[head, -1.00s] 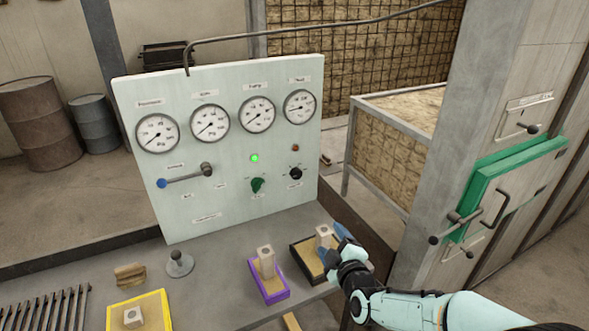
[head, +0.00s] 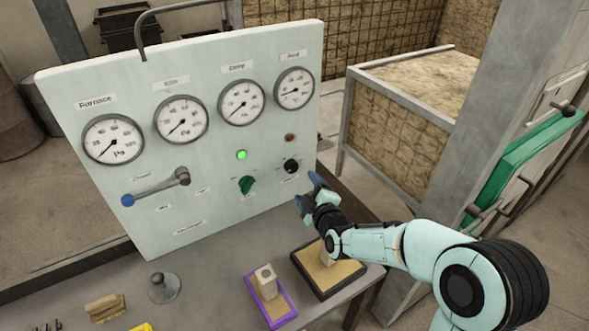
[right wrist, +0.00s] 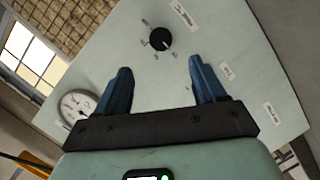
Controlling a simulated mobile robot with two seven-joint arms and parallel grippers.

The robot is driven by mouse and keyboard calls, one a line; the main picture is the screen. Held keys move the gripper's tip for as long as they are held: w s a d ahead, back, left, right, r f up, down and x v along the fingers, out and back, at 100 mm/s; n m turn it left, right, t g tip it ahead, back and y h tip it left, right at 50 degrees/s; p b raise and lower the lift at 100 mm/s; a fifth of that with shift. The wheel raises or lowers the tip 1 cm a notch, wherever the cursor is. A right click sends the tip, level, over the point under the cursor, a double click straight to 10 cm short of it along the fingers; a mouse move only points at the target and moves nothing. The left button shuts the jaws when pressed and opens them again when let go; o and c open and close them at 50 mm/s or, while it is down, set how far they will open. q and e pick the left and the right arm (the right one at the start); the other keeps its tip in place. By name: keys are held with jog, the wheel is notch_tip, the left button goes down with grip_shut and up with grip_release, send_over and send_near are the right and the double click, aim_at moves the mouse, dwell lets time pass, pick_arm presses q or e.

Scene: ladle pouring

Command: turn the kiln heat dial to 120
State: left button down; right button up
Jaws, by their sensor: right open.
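A black dial (head: 291,166) sits at the lower right of the pale green panel (head: 220,205), below a dull red lamp. Its markings are too small to read. In the right wrist view the dial (right wrist: 160,39) shows ahead of my fingers, between them and apart from them. My right gripper (head: 307,190) is open and empty, just in front of the panel, to the right of and below the dial. Its two blue fingers (right wrist: 163,88) are spread in the right wrist view. My left gripper is not in view.
A green knob (head: 246,185) and a blue-tipped lever (head: 155,188) are on the panel left of the dial. Several gauges line its top. On the bench, a purple tray (head: 282,317) and a black tray (head: 345,284) hold pale blocks below my right arm.

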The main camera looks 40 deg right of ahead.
aim_at(293, 169)
jog(key=p+x, duration=0.1)
jog(key=x, duration=0.9)
jog(key=shift+w+d+f, duration=0.15)
jog(key=shift+w, duration=0.2)
jog(key=c, duration=1.1)
